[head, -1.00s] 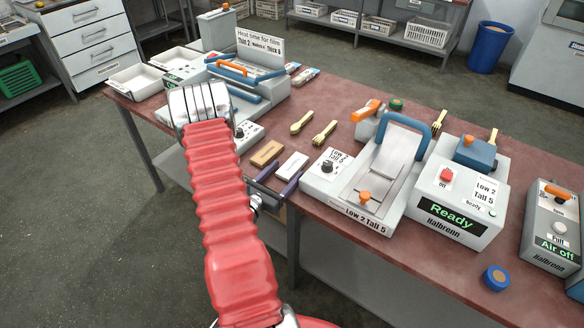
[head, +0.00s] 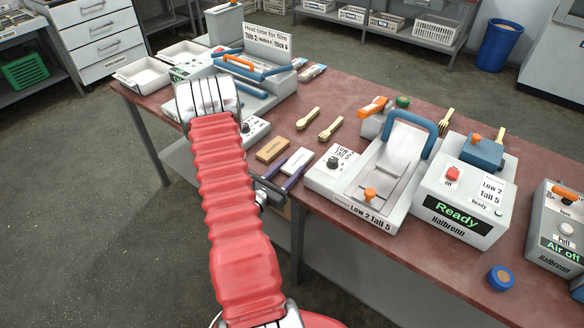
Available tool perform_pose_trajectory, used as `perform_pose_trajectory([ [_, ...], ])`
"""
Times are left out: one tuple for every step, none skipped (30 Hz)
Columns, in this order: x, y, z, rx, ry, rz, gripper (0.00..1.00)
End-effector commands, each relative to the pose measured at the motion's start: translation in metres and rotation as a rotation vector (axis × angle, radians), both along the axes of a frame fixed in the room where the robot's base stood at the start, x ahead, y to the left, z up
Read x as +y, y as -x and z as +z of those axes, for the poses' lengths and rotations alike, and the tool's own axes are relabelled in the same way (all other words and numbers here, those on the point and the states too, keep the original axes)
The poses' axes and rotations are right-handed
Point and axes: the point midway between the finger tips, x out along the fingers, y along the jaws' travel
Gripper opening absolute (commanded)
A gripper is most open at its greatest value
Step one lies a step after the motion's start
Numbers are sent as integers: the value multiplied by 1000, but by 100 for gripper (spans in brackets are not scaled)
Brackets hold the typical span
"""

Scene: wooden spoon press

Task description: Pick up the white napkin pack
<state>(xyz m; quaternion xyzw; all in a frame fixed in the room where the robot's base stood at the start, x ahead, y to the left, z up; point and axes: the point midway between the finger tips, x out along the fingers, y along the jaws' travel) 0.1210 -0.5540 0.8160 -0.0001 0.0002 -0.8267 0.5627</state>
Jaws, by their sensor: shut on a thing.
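The white napkin pack (head: 297,160) is a small pale block with a printed label, near the front edge of the red-brown table. It is at the tips of my gripper (head: 286,179), whose two dark purple fingers reach in from the front edge. My gripper is shut on the white pack. The pack looks level and low; I cannot tell whether it touches the table. The near end of the pack is partly hidden by the fingers.
A brown pack (head: 272,149) lies close on the left. A grey press with a blue handle (head: 408,117) stands close on the right. Wooden spoons and forks (head: 308,118) lie behind. A film sealer (head: 250,75) stands at the back left. A blue tape roll (head: 500,278) lies at the front right.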

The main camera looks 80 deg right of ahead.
Motion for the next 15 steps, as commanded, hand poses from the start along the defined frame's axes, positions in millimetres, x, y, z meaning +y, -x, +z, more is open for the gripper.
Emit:
perform_pose_trajectory([
  [0, 0, 2, 0, 0, 0, 24],
  [0, 0, 3, -1, 1, 0, 24],
  [0, 0, 4, -1, 1, 0, 24],
  [0, 0, 6, -1, 1, 0, 24],
  [0, 0, 8, -1, 3, 0, 24],
  [0, 0, 12, -1, 3, 0, 24],
  [0, 0, 14, -1, 3, 0, 24],
  [0, 0, 17, -1, 3, 0, 24],
  [0, 0, 21, -2, 3, 0, 24],
  [0, 0, 24, -2, 2, 0, 24],
  [0, 0, 28, -1, 2, 0, 24],
  [0, 0, 33, -2, 3, 0, 24],
  [0, 0, 37, -2, 3, 0, 24],
  [0, 0, 41, -2, 3, 0, 24],
  [0, 0, 47, -3, 4, 0, 24],
])
